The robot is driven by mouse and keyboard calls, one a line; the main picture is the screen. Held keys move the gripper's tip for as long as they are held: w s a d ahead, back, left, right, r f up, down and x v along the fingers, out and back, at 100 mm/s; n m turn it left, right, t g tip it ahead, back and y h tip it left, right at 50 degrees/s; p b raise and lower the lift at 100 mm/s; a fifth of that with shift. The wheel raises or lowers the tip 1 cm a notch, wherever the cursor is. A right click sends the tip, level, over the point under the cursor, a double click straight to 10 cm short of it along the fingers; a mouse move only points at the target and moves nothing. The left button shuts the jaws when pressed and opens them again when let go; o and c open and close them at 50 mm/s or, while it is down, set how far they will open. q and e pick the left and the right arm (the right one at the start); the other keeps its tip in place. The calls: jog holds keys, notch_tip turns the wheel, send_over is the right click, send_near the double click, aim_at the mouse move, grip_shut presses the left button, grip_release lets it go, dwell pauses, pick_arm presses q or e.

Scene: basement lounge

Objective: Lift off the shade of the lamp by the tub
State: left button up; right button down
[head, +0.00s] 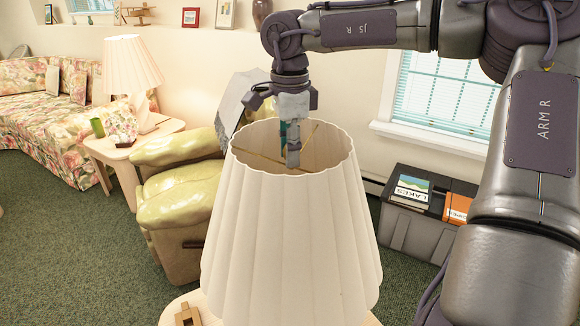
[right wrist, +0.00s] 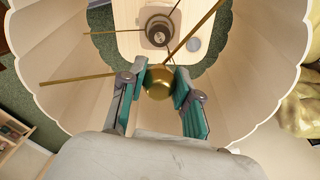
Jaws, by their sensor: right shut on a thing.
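The cream pleated lampshade (head: 285,240) stands large in the middle of the head view, near the grey tub (head: 415,235). My right gripper (head: 292,160) reaches down into its open top. In the right wrist view, the fingers (right wrist: 160,95) are shut on the round brass hub (right wrist: 159,82) where the shade's thin rods meet. The shade wall (right wrist: 60,95) surrounds them. The lamp's socket and base (right wrist: 159,30) show beyond the hub, offset from it and apart from it in the picture. The shade hides the base in the head view. My left gripper is not in view.
A light wooden table (head: 165,318) with a small wooden piece (head: 187,315) lies below the shade. A green recliner (head: 175,195) stands behind at left. A second lamp (head: 133,75) stands on a side table. Books lie on the tub, under the window (head: 445,95).

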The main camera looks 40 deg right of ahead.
notch_tip(320, 180, up, 18)
jog(key=p, duration=0.1)
jog(key=shift+f, duration=0.15)
dwell(0.3)
